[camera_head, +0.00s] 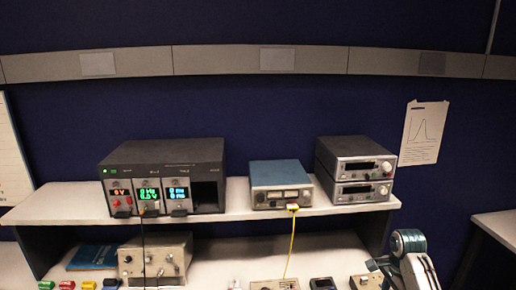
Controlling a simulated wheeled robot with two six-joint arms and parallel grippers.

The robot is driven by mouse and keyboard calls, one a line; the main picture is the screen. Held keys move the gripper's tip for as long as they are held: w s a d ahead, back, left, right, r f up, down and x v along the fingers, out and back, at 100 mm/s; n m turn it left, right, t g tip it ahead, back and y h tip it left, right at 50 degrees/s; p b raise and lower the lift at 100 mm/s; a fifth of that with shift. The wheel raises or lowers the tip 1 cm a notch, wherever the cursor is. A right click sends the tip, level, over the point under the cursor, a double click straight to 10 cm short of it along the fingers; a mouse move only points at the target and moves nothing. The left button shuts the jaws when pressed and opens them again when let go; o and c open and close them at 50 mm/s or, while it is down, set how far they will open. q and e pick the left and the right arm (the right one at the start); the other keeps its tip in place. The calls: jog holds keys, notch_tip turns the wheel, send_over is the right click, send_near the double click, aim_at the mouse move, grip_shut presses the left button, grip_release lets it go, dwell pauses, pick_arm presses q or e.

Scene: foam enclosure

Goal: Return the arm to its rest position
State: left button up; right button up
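My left arm and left gripper do not show in this view.
A white shelf (233,203) carries a black modular unit (160,152), a blue-topped meter (280,175) and two stacked instruments (355,170). A beige box (155,259) stands below. A yellow cable (291,245) hangs from the meter. Another bench (497,228) stands at right.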

jog(key=s+a+f+n+t, duration=0.1)
jog(key=s+a+f+n, duration=0.3)
jog(key=s, duration=0.5)
jog(key=s+a+f+n+t, duration=0.1)
jog(key=s+a+f+n, duration=0.2)
jog(key=s+f+n, duration=0.4)
jog(key=s+a+r+n+t, duration=0.1)
jog(key=s+a+r+n, duration=0.15)
jog(key=s, duration=0.65)
jog(key=s+a+r+n+t, duration=0.1)
jog(key=s+r+n, duration=0.25)
jog(key=s, duration=0.65)
notch_tip(320, 180, down, 39)
jog(key=d+g+h+b, duration=0.1)
jog(key=d+g+b, duration=0.15)
jog(key=b, duration=0.55)
pick_arm(q)
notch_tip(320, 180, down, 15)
jog(key=b, duration=0.6)
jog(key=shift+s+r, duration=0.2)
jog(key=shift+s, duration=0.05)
pick_arm(e)
jog(key=s+f, duration=0.9)
jog(key=f, duration=0.3)
jog(key=s+d+f, duration=0.1)
jog(key=s+f, duration=0.8)
jog(key=f, duration=0.4)
jog(key=shift+s+f, duration=0.2)
jog(key=shift+f, duration=0.05)
